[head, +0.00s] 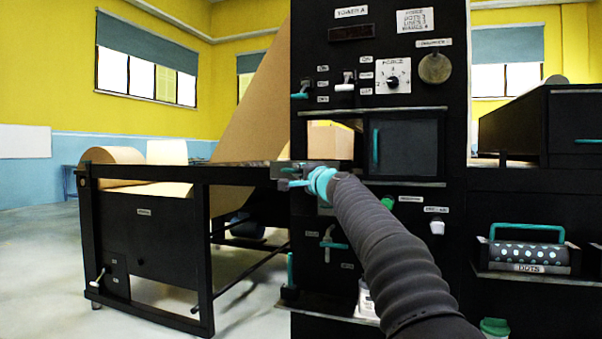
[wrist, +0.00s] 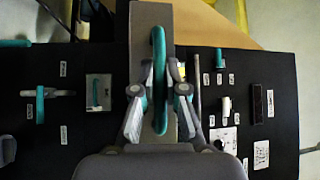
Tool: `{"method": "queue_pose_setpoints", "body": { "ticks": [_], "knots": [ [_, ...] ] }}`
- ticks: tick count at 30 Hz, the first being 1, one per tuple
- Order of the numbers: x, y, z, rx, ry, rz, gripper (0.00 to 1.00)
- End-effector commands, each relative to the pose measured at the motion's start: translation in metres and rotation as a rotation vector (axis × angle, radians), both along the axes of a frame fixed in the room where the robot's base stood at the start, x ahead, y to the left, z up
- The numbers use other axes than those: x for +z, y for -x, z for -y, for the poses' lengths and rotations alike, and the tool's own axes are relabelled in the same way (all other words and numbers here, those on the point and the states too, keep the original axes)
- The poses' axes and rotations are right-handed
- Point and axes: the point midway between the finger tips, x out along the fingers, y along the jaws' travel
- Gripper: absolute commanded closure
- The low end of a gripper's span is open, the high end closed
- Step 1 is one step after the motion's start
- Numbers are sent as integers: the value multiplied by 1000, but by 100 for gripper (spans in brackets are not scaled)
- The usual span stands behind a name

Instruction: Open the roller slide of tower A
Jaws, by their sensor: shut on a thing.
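Tower A (head: 340,40) is the tall black panel with a name label at its top. In the wrist view, a grey slab (wrist: 152,22), which looks like the roller slide, runs from the top edge to my gripper. A long teal handle (wrist: 159,60) is on its face. My gripper (wrist: 160,105) has one finger on each side of this handle and is shut on it. In the head view my gripper (head: 294,180) is at the tower's left edge, at the grey slide (head: 312,165). My arm hides part of the lower panel.
A dark sliding window (head: 408,148) with a teal handle is just right of my gripper. Levers and a dial (head: 393,76) are above. A teal lever (head: 333,245) and a shelf are below. A black frame (head: 145,245) with brown paper stands left. Floor is open at far left.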

Motion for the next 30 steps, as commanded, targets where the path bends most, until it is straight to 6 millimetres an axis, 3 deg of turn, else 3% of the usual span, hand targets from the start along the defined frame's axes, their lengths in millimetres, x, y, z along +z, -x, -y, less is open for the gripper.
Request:
{"method": "queue_pose_setpoints", "body": {
  "ticks": [11,12,15,30],
  "knots": [
    [-1,0,-3,-2,1,0,100],
    [-1,0,-3,-2,1,0,86],
    [-1,0,-4,0,0,-1,63],
    [-1,9,-2,5,0,-1,63]
  ]
}}
